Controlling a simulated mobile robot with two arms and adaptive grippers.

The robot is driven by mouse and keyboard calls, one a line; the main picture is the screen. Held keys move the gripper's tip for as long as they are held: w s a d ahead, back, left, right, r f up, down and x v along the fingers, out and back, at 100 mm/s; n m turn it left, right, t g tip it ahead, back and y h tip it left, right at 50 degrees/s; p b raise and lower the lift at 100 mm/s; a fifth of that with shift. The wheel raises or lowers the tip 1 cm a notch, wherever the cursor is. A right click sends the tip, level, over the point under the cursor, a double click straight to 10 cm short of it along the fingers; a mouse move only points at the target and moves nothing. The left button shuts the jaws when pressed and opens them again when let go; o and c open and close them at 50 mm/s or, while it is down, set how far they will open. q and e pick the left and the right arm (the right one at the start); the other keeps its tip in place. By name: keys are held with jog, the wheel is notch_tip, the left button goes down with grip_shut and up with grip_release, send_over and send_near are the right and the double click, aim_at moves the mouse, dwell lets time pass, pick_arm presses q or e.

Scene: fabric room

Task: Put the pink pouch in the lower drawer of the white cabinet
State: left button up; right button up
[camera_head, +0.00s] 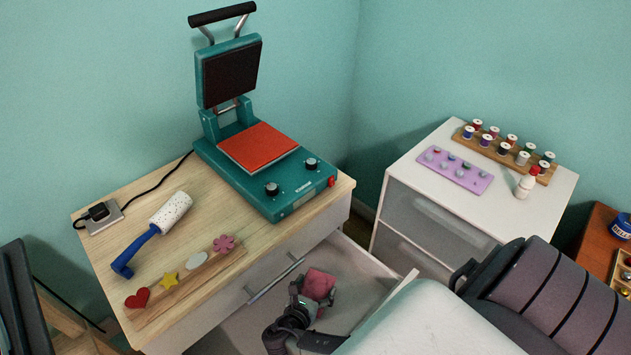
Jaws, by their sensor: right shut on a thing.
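The pink pouch (319,283) is over the inside of the pulled-out lower drawer (352,262) of the white cabinet (318,241) with the wooden top. My right gripper (311,297) is shut on the pouch from the near side. I cannot tell whether the pouch touches the drawer floor. The drawer sticks out below the upper drawer front with its long metal handle (275,278). My right arm comes in from the right and hides much of the drawer's near part. My left gripper is not in view.
A teal heat press (265,180) stands open on the wooden top, near a lint roller (155,232) and a strip of felt shapes (190,282). Another white drawer unit (424,200) on the right bears thread spools, a lilac tray (455,170) and a small bottle (525,184).

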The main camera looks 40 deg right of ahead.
notch_tip(320, 180, down, 2)
jog(key=shift+f, duration=0.15)
jog(key=o, duration=0.9)
jog(key=shift+c, duration=0.2)
jog(key=p+v, duration=0.1)
jog(key=v, duration=1.1)
